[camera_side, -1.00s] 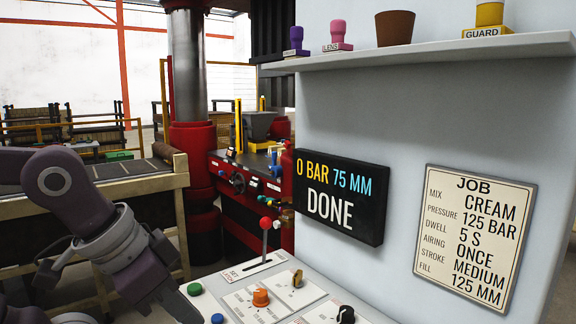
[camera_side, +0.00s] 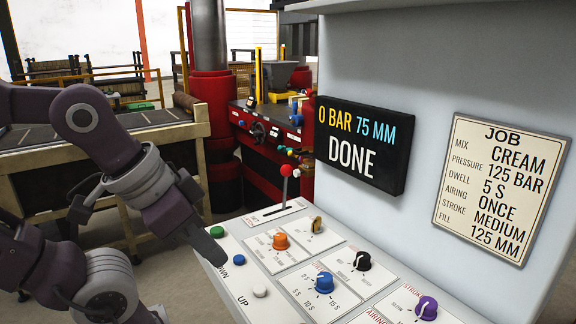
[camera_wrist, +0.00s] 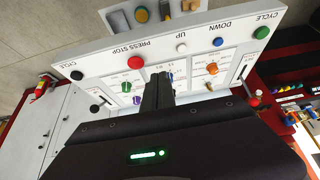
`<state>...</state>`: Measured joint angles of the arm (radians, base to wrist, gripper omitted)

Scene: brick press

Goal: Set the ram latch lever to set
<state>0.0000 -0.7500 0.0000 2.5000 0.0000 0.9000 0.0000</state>
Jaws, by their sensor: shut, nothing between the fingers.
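The ram latch lever (camera_side: 286,170) is a thin stem with a red ball knob. It stands up from a slot in a white plate (camera_side: 258,218) at the far left of the control panel. Its stem is toward the right part of the slot; the end labels are too small to read surely. In the wrist view the red knob (camera_wrist: 254,102) is at the right. My gripper (camera_side: 217,257) is shut and empty, left of and nearer than the lever, by the blue button, apart from the lever. Its dark fingers also show in the wrist view (camera_wrist: 158,88).
Green (camera_side: 217,232), blue (camera_side: 239,260) and white (camera_side: 260,290) buttons line the panel's near edge. A display (camera_side: 362,150) reads 0 BAR 75 MM DONE. A job card (camera_side: 499,188) hangs right.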

